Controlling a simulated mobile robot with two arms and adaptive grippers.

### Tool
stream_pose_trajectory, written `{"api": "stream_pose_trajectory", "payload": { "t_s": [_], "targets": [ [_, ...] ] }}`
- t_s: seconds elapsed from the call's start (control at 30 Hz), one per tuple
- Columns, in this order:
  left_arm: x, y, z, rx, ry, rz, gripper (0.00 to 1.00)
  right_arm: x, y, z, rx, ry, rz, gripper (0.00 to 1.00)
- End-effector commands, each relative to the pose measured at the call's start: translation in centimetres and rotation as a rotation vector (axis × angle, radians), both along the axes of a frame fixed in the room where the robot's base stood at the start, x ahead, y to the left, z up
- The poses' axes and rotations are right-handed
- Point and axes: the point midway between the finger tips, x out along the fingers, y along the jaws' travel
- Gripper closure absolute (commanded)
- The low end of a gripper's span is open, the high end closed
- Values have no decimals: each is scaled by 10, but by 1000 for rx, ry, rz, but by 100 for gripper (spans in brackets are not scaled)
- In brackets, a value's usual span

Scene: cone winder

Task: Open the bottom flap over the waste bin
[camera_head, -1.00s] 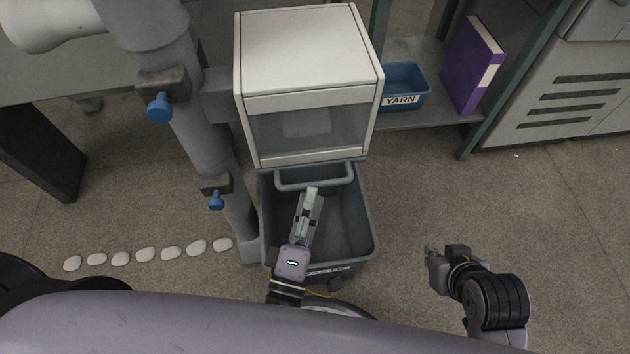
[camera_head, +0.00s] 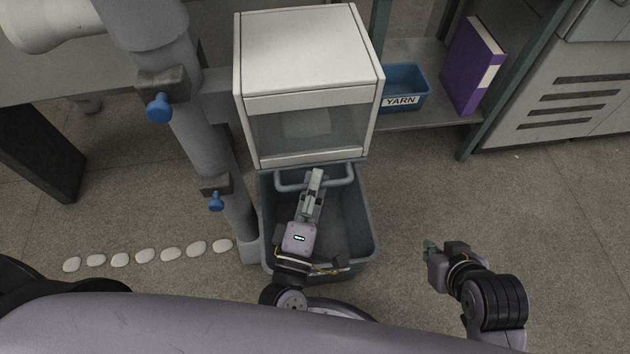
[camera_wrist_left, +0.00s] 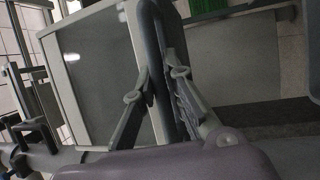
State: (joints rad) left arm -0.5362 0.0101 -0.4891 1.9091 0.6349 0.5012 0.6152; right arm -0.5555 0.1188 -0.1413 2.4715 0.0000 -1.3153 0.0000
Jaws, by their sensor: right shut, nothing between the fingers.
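The white box with a glazed front (camera_head: 308,95) stands over the open dark waste bin (camera_head: 366,232) in the head view. A blue-grey U-shaped handle (camera_head: 343,181) projects at the box's lower edge, over the bin; the flap itself is mostly hidden. My left gripper (camera_head: 315,176) is at the handle's middle. In the left wrist view a blue-grey bar (camera_wrist_left: 152,30) runs between its two fingers (camera_wrist_left: 158,80), one on each side. I cannot tell whether they grip it. My right gripper (camera_head: 430,247) is shut and empty, low over the floor right of the bin.
A grey post (camera_head: 190,130) with blue knobs stands close left of the box and bin. A shelf on the right holds a blue YARN tray (camera_head: 408,80) and a purple binder (camera_head: 470,65). Several white stones (camera_head: 145,256) lie left of the bin. Floor at right is clear.

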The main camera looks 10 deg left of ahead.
Motion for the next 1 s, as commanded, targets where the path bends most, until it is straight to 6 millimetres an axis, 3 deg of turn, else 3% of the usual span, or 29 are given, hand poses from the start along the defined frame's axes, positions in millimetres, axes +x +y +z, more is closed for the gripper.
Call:
{"api": "stream_pose_trajectory", "payload": {
  "t_s": [0.13,0.83,1.0],
  "targets": [
    [0,0,0,0,0,0,100,0,0,0,0,1,-1,100],
    [0,0,-1,-1,0,0,100,1,-1,0,0,-2,-4,100],
    [0,0,-3,2,-6,0,100,13,4,4,15,-61,2,100]
  ]
}}
